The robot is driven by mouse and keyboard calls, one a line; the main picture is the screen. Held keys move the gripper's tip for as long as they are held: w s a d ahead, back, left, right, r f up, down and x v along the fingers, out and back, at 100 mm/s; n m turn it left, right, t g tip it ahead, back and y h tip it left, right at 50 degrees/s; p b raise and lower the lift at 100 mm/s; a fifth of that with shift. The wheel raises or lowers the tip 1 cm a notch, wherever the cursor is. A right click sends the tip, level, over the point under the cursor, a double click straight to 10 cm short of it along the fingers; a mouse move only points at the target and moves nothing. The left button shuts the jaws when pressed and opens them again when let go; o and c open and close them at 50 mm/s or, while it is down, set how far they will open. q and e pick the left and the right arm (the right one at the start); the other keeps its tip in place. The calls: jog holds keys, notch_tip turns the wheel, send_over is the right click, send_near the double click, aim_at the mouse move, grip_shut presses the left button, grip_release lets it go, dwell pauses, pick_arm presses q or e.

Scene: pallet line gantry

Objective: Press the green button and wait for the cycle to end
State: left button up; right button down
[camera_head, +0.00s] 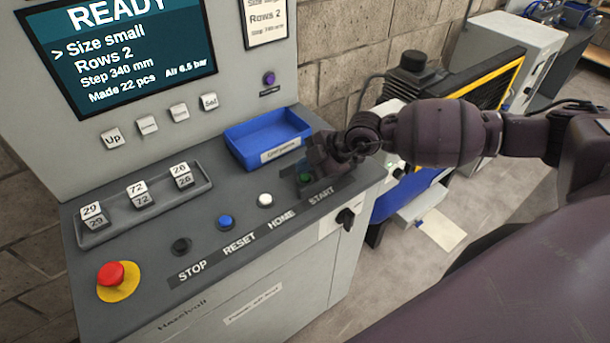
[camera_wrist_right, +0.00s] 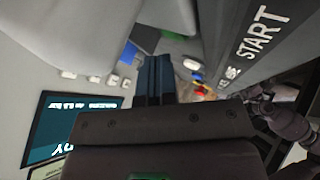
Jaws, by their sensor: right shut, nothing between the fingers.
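The green button (camera_head: 305,178) sits on the sloped console (camera_head: 235,258) above the START label, partly covered by my right gripper. My right gripper (camera_head: 315,172) is shut and empty, its tip right at the green button. I cannot tell whether it touches or presses it. The screen (camera_head: 115,45) reads READY, Size small, Rows 2, Step 340 mm, Made 22 pcs, Air 6.5 bar. My left gripper is not in view.
White HOME (camera_head: 265,200), blue RESET (camera_head: 225,222) and black STOP (camera_head: 181,246) buttons line the console left of START. A red emergency button (camera_head: 117,274) is at front left. A blue tray (camera_head: 262,141) lies behind my gripper. A dark rotary switch (camera_head: 345,218) is on the front face.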

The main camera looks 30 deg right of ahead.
jog(key=shift+f, duration=0.35)
jog(key=shift+f, duration=0.35)
dwell(0.6)
jog(key=shift+s+f, duration=0.25)
jog(key=shift+f, duration=0.15)
jog(key=shift+s+f, duration=0.1)
jog(key=shift+f, duration=0.1)
jog(key=shift+a, duration=0.1)
dwell(0.5)
jog(key=shift+r+p, duration=0.7)
jog(key=shift+p, duration=0.4)
jog(key=shift+w+r, duration=0.15)
jog(key=shift+w, duration=0.05)
jog(key=shift+r, duration=0.1)
